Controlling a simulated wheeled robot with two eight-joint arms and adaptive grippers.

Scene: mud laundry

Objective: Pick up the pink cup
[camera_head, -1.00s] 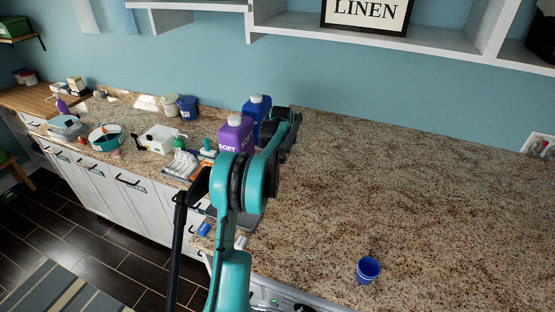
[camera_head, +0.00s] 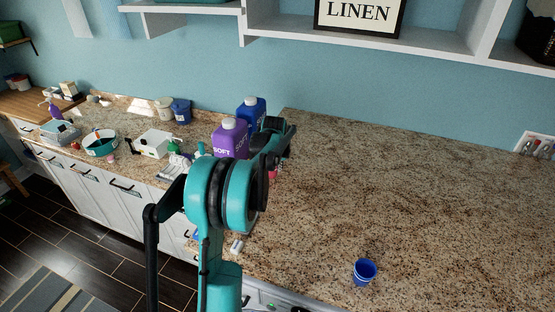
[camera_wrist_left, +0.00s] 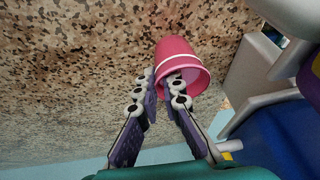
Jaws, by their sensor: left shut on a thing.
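The pink cup (camera_wrist_left: 180,57) shows in the left wrist view with a white band near its rim, its mouth tilted toward the camera. My left gripper (camera_wrist_left: 164,88) is shut on its wall, with one finger at the cup's mouth and the other outside. In the head view only a small bit of the pink cup (camera_head: 275,173) shows beside my left arm, which hides the rest. I cannot tell whether the cup touches the counter. My right gripper is not in view.
A purple SOFT bottle (camera_head: 230,138) and a blue bottle (camera_head: 251,116) stand close behind my left arm. A blue cup (camera_head: 364,272) stands at the front of the granite counter (camera_head: 420,200), which is otherwise clear on the right. Several items crowd the left counter.

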